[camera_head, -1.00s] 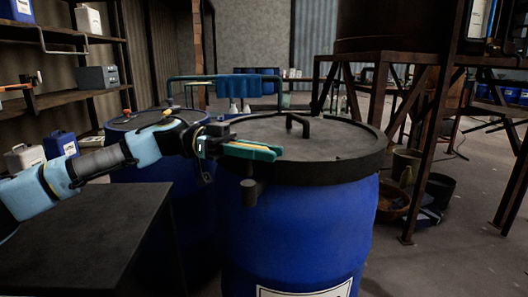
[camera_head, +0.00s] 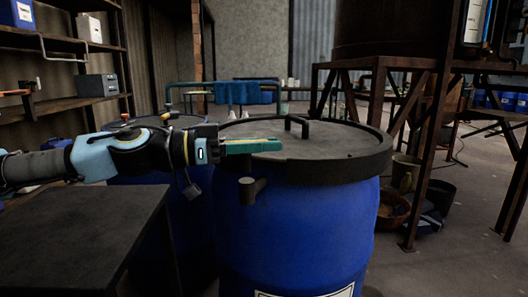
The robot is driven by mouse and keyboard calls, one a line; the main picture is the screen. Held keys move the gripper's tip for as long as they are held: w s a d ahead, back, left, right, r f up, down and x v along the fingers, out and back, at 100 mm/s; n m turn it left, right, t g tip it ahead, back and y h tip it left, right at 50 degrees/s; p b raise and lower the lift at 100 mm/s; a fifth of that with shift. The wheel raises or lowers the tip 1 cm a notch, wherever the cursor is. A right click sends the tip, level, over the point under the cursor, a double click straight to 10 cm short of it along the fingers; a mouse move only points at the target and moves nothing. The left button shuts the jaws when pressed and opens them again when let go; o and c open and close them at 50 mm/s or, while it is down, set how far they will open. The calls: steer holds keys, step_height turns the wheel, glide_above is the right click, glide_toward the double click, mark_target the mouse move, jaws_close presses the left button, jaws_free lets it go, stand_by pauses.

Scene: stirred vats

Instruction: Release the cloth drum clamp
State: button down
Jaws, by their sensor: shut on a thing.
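A large blue drum (camera_head: 300,230) stands in the middle, with a dark lid (camera_head: 325,138) and a black clamp band (camera_head: 340,170) around its rim. A short dark clamp handle (camera_head: 252,188) sticks out from the band at the drum's front left. My gripper (camera_head: 262,146) reaches in from the left, with its green fingers lying level at the lid's left rim, just above this handle. The fingers are shut on a part of the clamp, which they largely hide.
A dark table (camera_head: 85,235) stands at the front left. A second blue drum (camera_head: 150,195) is behind my arm. Blue cloth (camera_head: 250,92) hangs on a rail behind. A rusty steel frame (camera_head: 425,130) stands on the right, with buckets beneath.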

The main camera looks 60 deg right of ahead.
steer(key=shift+w+d+n+t+h+p, duration=0.15)
steer(key=shift+w+n+t+h, duration=0.55)
steer(key=shift+n+t, duration=1.55)
steer(key=shift+w+d+n+t+h+p, duration=0.1)
steer(key=shift+w+d+n+t+h, duration=0.15)
steer(key=shift+n+t+h, duration=1.9)
steer(key=shift+w+d+n+t+h+p, duration=0.15)
steer(key=shift+w+n+t, duration=0.65)
steer(key=shift+t, duration=2.6)
steer(key=shift+s+n, duration=0.3)
steer(key=shift+n, duration=0.1)
steer(key=c, duration=0.7)
jaws_free()
steer(key=shift+r, duration=0.1)
step_height(320, 180, up, 10)
steer(key=p, duration=0.4)
